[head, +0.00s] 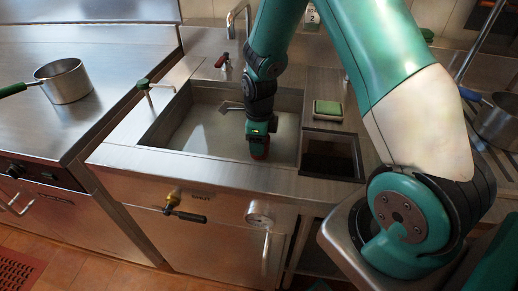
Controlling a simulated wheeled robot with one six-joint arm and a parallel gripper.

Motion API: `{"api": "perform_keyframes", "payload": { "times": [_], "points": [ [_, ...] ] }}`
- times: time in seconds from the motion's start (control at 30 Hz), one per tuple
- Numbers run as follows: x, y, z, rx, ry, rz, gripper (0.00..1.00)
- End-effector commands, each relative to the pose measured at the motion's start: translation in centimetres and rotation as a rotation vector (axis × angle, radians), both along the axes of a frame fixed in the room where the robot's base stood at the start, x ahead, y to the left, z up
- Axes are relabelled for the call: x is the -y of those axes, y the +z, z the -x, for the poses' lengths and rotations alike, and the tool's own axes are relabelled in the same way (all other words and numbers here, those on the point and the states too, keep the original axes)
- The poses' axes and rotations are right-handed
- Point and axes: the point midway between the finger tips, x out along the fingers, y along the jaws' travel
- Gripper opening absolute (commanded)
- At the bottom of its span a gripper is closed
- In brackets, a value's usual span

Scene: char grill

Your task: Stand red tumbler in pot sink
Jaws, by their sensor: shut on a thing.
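The pot sink (205,135) is a wide rectangular steel basin set into the counter in the middle of the head view. My gripper (259,138) points down inside the right part of the basin's outline. The gripper hides the tumbler's upper part. I cannot tell whether the tumbler touches the basin floor.
A faucet (236,22) stands behind the sink. A green and cream sponge (328,110) lies on the counter right of it, behind a dark square opening (329,160). A saucepan (66,82) with a green handle stands on the left steel surface.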

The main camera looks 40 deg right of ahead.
Motion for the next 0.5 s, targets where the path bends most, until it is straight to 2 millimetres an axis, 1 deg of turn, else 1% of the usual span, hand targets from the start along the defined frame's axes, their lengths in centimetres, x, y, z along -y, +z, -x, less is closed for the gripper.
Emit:
{"api": "perform_keyframes", "payload": {
  "times": [0.1, 0.2, 0.3, 0.5],
  "points": [
    [0.0, -1.9, 0.1, -0.006, 0.000, 0.000, 0.32],
    [0.0, -3.1, 0.1, -0.004, 0.000, 0.000, 0.32],
    [0.0, -3.5, 0.1, -0.002, 0.000, -0.001, 0.32],
    [0.0, -3.5, 0.1, -0.001, 0.000, 0.000, 0.32]
  ]
}}
